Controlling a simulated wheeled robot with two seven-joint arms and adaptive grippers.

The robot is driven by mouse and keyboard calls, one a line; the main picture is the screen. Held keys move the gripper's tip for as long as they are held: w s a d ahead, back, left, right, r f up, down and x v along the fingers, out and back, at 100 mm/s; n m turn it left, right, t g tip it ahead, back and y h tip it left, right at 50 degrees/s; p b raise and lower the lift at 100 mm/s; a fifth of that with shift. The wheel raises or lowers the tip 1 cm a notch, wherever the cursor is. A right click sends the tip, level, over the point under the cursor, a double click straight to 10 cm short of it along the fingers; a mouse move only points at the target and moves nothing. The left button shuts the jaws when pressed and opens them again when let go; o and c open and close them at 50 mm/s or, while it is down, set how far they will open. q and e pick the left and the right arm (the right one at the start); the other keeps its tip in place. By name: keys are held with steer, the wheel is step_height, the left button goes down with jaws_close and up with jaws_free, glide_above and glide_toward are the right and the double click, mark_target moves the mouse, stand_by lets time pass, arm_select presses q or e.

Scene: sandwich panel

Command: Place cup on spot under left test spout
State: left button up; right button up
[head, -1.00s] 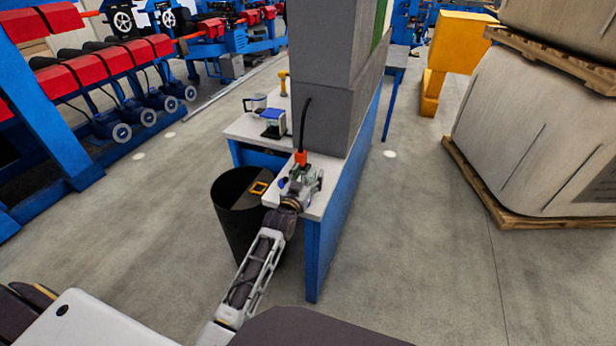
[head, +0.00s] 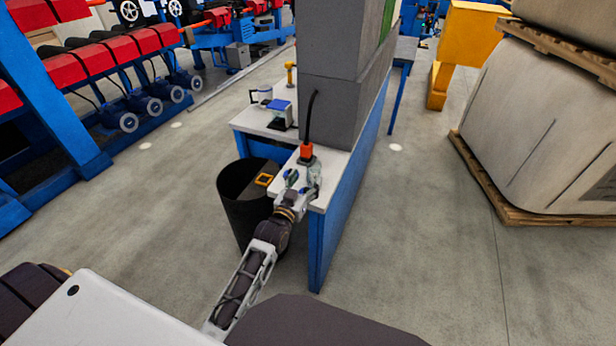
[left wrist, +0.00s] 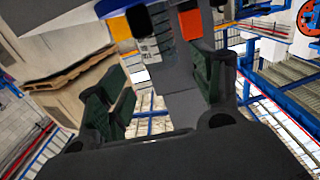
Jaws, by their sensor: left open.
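An orange-red spout (head: 306,152) on a black hose hangs by the grey panel, above the near end of the white bench top (head: 334,166). It also shows in the left wrist view (left wrist: 190,24). My left gripper (head: 304,176) is just below it in the head view, over the bench end. Its green-padded fingers (left wrist: 165,85) stand apart in the left wrist view, with nothing visibly gripped. A small pale, see-through shape (head: 315,171) beside the gripper may be the cup; I cannot be sure. The marked spot is hidden or too small to see. My right gripper is out of view.
A black bin (head: 240,205) stands left of the bench, near my left arm. A loaded pallet (head: 530,200) is at right. Open floor lies between.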

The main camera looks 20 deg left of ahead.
arm_select(q)
steer(key=shift+s, duration=2.4)
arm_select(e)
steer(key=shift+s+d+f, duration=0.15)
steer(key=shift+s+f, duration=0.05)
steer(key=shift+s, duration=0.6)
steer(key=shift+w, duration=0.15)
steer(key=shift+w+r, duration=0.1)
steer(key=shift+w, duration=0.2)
arm_select(q)
steer(key=shift+o, duration=0.4)
steer(key=shift+r, duration=0.1)
